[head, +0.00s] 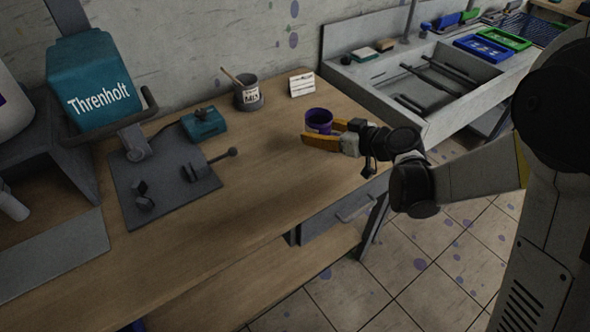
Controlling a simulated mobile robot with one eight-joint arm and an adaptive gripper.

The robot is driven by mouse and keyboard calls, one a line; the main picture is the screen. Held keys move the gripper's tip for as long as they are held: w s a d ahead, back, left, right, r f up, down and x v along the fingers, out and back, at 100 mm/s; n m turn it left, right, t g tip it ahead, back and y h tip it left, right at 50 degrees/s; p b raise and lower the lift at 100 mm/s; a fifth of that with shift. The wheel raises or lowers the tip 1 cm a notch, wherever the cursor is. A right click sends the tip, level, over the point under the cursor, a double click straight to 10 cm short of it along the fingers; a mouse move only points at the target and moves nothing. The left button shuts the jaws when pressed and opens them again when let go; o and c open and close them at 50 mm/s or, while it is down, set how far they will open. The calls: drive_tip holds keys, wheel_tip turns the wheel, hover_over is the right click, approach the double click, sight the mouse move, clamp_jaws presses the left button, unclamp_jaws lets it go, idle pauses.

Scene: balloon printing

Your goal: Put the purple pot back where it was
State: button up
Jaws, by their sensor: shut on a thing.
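The purple pot (319,121) is a small, open-topped cup near the back right part of the wooden table. My gripper (328,135), with orange-yellow fingers, reaches in from the right and is shut on the pot, one finger in front of it and one behind. The pot looks upright. I cannot tell whether its base touches the table, as the front finger hides its lower part.
A grey mixing pot (248,97) with a stick and a small white card (302,84) stand behind. A teal box (203,124) and a dark plate (160,180) lie left. A sink (440,85) is at right. The table's front middle (215,240) is clear.

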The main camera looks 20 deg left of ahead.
drive_tip(key=b, duration=0.3)
hover_over(296, 172)
wheel_tip(296, 172, down, 4)
drive_tip(key=shift+f, duration=0.25)
wheel_tip(296, 172, down, 4)
drive_tip(key=shift+f+b, duration=0.1)
drive_tip(key=shift+b, duration=0.95)
drive_tip(key=o, duration=1.3)
